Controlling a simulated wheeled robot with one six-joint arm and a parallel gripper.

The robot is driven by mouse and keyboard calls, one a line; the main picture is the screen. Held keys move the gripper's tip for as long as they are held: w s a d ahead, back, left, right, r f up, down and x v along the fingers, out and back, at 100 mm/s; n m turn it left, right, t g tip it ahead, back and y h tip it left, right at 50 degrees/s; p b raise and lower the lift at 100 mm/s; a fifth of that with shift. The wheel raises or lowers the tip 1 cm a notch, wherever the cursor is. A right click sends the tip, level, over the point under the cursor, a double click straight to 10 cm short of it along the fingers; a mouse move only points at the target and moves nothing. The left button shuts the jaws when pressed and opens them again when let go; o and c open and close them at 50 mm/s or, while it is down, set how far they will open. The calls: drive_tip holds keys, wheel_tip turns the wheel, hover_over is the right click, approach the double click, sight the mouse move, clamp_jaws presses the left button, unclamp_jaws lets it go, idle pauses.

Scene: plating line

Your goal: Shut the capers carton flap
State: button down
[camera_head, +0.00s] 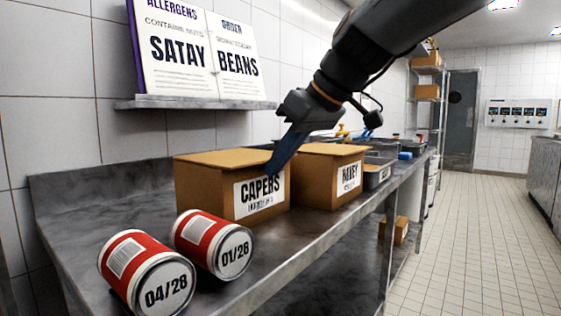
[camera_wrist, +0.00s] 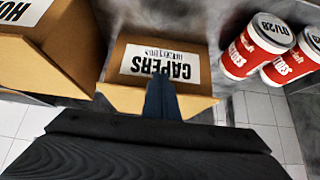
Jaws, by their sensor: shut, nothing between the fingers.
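The capers carton (camera_head: 210,190) is a brown box on the metal counter, its white CAPERS label facing front. Its top flap (camera_head: 222,157) lies across the top, nearly level; I cannot tell if it sits fully flush. In the wrist view the carton (camera_wrist: 128,45) appears upside down, with a pale top strip (camera_wrist: 192,106) near my fingers. My gripper (camera_head: 270,172) is shut and empty, its dark blue fingers pointing down at the carton's top front edge, over part of the label. It also shows in the wrist view (camera_wrist: 161,80). Contact is unclear.
A second carton labelled HONEY or similar (camera_head: 317,183) stands just right of the capers carton. Two red cans (camera_head: 198,232) (camera_head: 125,255) lie at the front left. A shelf (camera_head: 195,104) with an open book hangs behind. Metal pans (camera_head: 378,172) stand farther right.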

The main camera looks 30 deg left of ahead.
drive_tip(key=shift+a+r, duration=0.1)
drive_tip(key=shift+a, duration=0.25)
drive_tip(key=w+p+v, duration=0.1)
drive_tip(key=v, duration=0.7)
drive_tip(key=s+d+f+m+h, duration=0.35)
drive_tip(key=d+f+m, duration=0.35)
drive_tip(key=d+f, duration=1)
drive_tip(key=s+d+f+m+g+h, duration=0.1)
drive_tip(key=s+d+f+m+h, duration=0.15)
drive_tip(key=s+d+f, duration=0.4)
drive_tip(key=s+d+f+m+h, duration=0.1)
drive_tip(key=s+d+f+m, duration=0.25)
drive_tip(key=d+f, duration=0.5)
drive_tip(key=s+d+r+m+p, duration=0.1)
drive_tip(key=d+r+m+p, duration=0.2)
drive_tip(key=d+r+p, duration=0.7)
drive_tip(key=shift+r+h+p, duration=0.2)
drive_tip(key=shift+h+p, duration=0.2)
drive_tip(key=shift+p, duration=4.75)
drive_tip(key=shift+a, duration=0.15)
